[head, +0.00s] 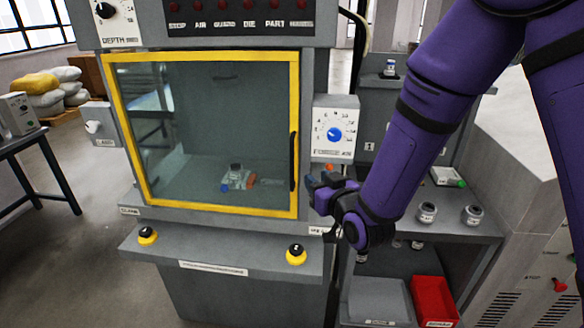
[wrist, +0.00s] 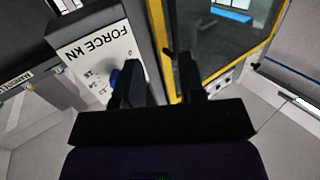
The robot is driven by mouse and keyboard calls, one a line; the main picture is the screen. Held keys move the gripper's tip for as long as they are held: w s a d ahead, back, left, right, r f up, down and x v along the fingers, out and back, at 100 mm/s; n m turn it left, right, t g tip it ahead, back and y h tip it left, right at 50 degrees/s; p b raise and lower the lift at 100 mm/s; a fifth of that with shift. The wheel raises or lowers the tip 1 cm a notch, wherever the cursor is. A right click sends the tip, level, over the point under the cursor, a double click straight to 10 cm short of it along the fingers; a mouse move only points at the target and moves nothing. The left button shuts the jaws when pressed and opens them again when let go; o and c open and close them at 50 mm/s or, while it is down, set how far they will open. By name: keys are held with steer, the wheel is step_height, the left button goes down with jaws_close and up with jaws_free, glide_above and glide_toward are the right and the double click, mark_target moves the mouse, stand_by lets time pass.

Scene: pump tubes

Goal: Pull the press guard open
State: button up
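The press guard (head: 215,115) is a clear pane in a yellow frame on the front of the grey press. In the head view it looks flush with the press front. Its black upright handle (head: 293,160) is on the right side of the frame. My gripper (head: 318,182) is just right of the handle's lower end, below the force dial box. In the wrist view my gripper (wrist: 168,85) has its two black fingers apart, with the guard's yellow frame (wrist: 157,35) showing between and beyond them. I cannot tell whether a finger touches the handle.
The force dial box (head: 335,135) is close beside my gripper; its blue knob (wrist: 113,78) is near the left finger. Yellow-ringed buttons (head: 296,254) sit on the ledge below. A red bin (head: 433,300) and jars (head: 427,212) are at right. Floor at left is open.

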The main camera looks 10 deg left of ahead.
mark_target(293, 168)
steer(key=shift+y, duration=0.3)
steer(key=x, duration=0.7)
steer(key=s+a+f+x, duration=0.1)
steer(key=x, duration=0.3)
steer(key=shift+a+f, duration=0.1)
steer(key=shift+a, duration=0.05)
jaws_close()
